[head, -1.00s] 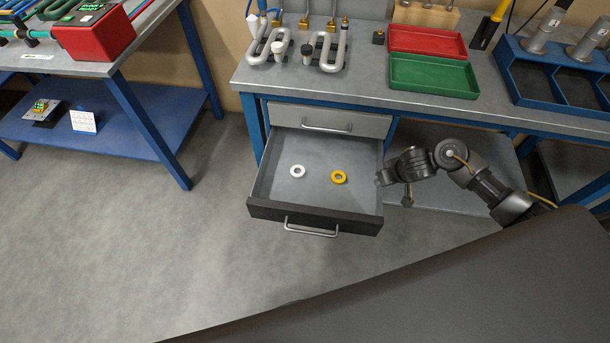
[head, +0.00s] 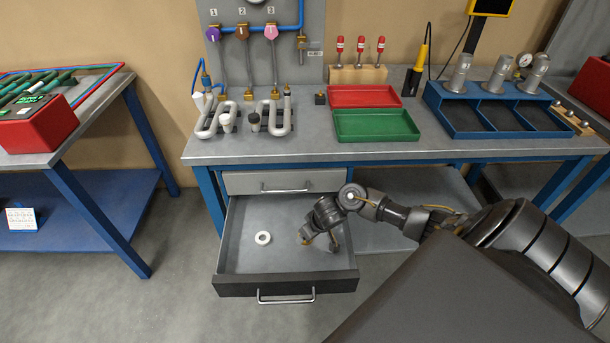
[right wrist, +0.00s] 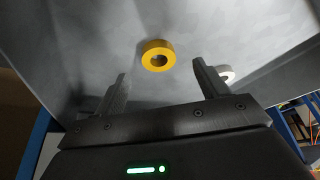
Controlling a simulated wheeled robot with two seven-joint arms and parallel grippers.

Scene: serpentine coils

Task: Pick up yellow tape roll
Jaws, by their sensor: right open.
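The yellow tape roll (right wrist: 147,60) lies on the floor of the open drawer, seen in the right wrist view just beyond the gap between my fingertips. In the head view I cannot make it out; my right gripper covers that spot. My right gripper (head: 319,242) points down over the right half of the drawer (head: 262,286). In the right wrist view its two fingers (right wrist: 160,75) are spread with nothing between them. My left gripper is not in view.
A white tape roll (head: 262,238) lies in the drawer's left half, and beyond the right finger in the wrist view (right wrist: 226,73). The workbench (head: 300,150) above holds a red tray (head: 365,96), a green tray (head: 376,125) and white coils (head: 212,118).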

